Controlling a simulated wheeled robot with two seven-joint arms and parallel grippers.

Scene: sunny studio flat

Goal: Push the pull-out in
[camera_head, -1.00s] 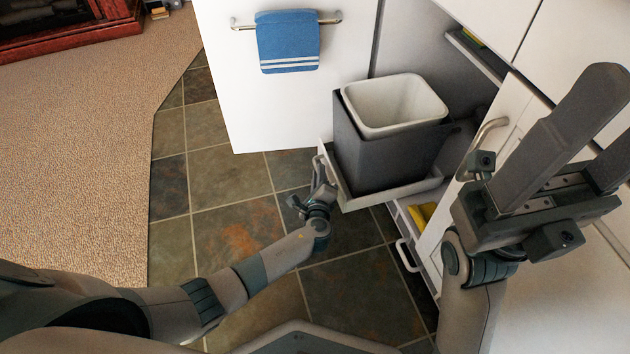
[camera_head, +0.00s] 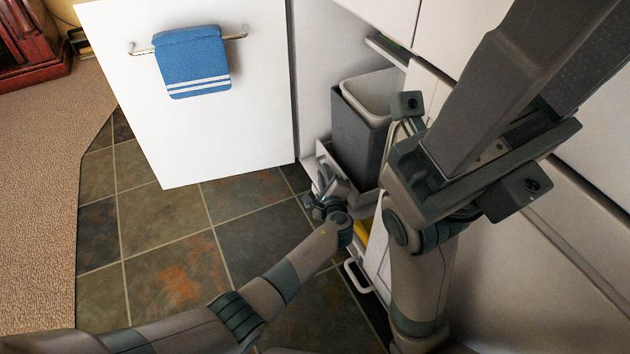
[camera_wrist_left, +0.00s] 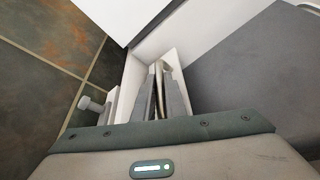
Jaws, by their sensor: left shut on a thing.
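The pull-out (camera_head: 322,155) is a low tray with a pale front panel, under the counter at the centre of the head view. It carries a dark grey bin (camera_head: 352,135) with a white liner (camera_head: 370,92) and still stands partly out of the cabinet. My left gripper (camera_head: 322,183) is at its front, shut on the handle (camera_wrist_left: 159,72), which shows between the fingers in the left wrist view. My right gripper (camera_head: 572,70) is raised at the right, empty, its fingers apart, hiding part of the bin and the cabinet front.
A white cabinet door (camera_head: 205,125) stands wide open to the left, with a blue towel (camera_head: 192,62) on its rail. A lower drawer with a white handle (camera_head: 357,277) and something yellow inside is partly open below. Tiled floor (camera_head: 165,230) is clear at left.

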